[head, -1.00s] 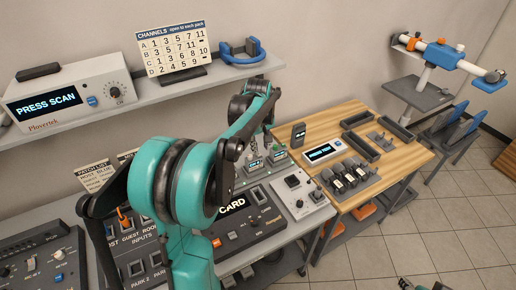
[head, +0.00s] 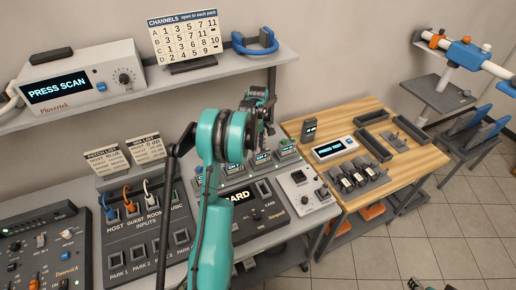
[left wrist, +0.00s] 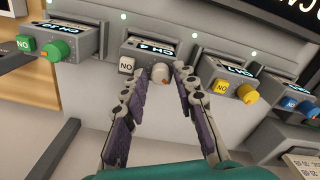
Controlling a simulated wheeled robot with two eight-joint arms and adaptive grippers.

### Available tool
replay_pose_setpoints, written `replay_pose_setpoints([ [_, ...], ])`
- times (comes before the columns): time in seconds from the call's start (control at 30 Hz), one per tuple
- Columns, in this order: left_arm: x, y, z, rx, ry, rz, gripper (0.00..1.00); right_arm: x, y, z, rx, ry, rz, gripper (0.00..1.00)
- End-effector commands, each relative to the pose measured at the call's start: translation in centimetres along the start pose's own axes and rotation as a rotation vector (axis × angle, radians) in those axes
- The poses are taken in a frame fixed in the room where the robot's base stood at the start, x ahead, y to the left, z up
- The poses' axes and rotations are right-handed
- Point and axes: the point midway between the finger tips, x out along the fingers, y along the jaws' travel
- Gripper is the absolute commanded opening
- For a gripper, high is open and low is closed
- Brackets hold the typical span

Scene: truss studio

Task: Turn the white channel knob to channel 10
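In the left wrist view, the white channel knob (left wrist: 160,73) sits on a grey receiver next to a white NO button (left wrist: 127,65), below a display (left wrist: 150,46) reading CH 4. My left gripper (left wrist: 161,72) is open, with one fingertip on each side of the knob; whether either finger touches it I cannot tell. In the head view my left gripper (head: 264,128) reaches down over the receiver row and hides part of it, including the white knob. A small dark part at the bottom right edge may be my right gripper; its fingers cannot be made out.
Beside the white unit are a green knob (left wrist: 52,52) with a display reading CH 10, a yellow knob (left wrist: 248,93) and a blue knob (left wrist: 309,106), all close by. The channels chart (head: 185,38) stands on the shelf (head: 150,92) above. A wooden table (head: 408,160) stands at right.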

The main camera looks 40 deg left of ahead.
Motion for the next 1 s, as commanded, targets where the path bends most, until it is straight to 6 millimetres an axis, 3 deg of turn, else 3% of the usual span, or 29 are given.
replay_pose_setpoints([
  [0.33,0.57,0.0,0.02,0.001,0.0,0.0,0.28,0.07,0.0,0.04,0.0,0.0,0.0,0.4],
  [0.43,0.55,0.0,0.02,0.001,0.0,0.0,0.02,0.07,0.0,0.04,0.0,0.0,0.0,0.4],
  [0.47,0.55,0.0,0.02,0.001,0.0,0.0,0.0,0.07,0.0,0.04,0.0,0.0,0.0,0.4],
  [1.0,0.55,-0.02,0.03,0.109,0.0,0.0,0.0,0.2,0.0,0.13,0.0,0.0,0.0,0.4],
])
